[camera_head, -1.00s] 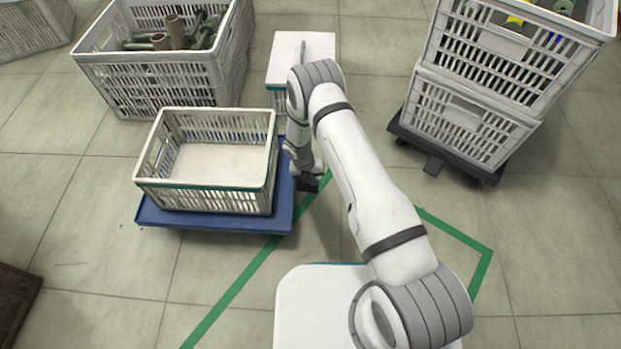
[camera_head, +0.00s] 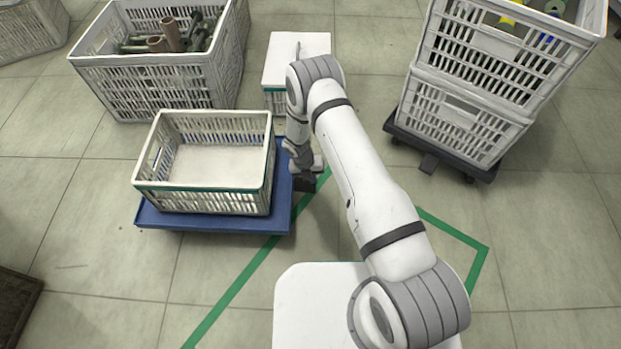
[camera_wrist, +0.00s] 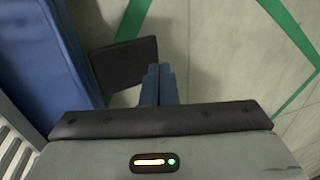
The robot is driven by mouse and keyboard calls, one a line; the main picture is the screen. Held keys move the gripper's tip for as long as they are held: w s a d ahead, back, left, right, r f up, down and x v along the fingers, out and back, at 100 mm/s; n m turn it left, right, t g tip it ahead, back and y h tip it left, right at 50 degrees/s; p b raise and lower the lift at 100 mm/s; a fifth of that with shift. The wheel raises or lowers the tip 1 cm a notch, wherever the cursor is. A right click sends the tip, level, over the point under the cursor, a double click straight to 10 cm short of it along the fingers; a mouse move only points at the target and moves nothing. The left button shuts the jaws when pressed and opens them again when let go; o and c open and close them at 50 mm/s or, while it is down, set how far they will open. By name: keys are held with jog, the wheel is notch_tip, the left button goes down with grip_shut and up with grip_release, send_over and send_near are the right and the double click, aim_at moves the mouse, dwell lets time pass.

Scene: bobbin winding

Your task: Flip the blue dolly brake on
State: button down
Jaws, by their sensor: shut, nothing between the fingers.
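The blue dolly (camera_head: 212,221) stands on the floor left of my arm with an open crate on it. It also shows at the left of the wrist view (camera_wrist: 45,55). A dark flat plate, which looks like its brake pedal (camera_wrist: 125,63), sticks out from the dolly's side. My gripper (camera_wrist: 160,70) is shut and empty, its fingertips over or beside the plate's right edge. I cannot tell whether they touch it. In the head view my gripper (camera_head: 305,172) is beside the dolly's right edge, mostly hidden by the wrist. The pedal's tilt is unclear.
An empty white crate (camera_head: 203,188) sits on the blue dolly. A crate of bobbins (camera_head: 160,80) and a lidded crate (camera_head: 298,62) stand behind. Stacked crates stand on a black dolly (camera_head: 460,164) at the right. Green floor tape (camera_head: 232,297) marks clear floor in front.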

notch_tip(320, 180, up, 11)
jog(key=d+p, duration=0.2)
jog(key=p, duration=0.2)
jog(key=shift+d+r, duration=0.2)
jog(key=shift+d, duration=0.2)
jog(key=shift+r, duration=0.1)
jog(key=s+d+r+m+p, duration=0.15)
jog(key=r+m+p, duration=0.3)
jog(key=r, duration=0.95)
jog(key=s+d+r+m+p, duration=0.1)
jog(key=d+r+m+p, duration=0.4)
jog(key=r, duration=1)
jog(key=s+d+r+m+p, duration=0.1)
jog(key=r+m+p, duration=0.45)
jog(key=r, duration=0.85)
jog(key=s+d+r+m+t+y+p, duration=0.1)
jog(key=s+r+m+p, duration=0.3)
jog(key=s+r+m, duration=0.3)
jog(key=s+d+r+m+y+p, duration=0.1)
jog(key=s+r+m+p, duration=0.3)
jog(key=r, duration=0.9)
jog(key=s+d+r+m+t+p, duration=0.1)
jog(key=s+r+m+p, duration=0.3)
jog(key=s+r+m, duration=0.5)
jog(key=shift+s+d+r+m+t+y, duration=0.3)
jog(key=shift+s+d+r+y, duration=0.15)
jog(key=shift+s+r, duration=0.65)
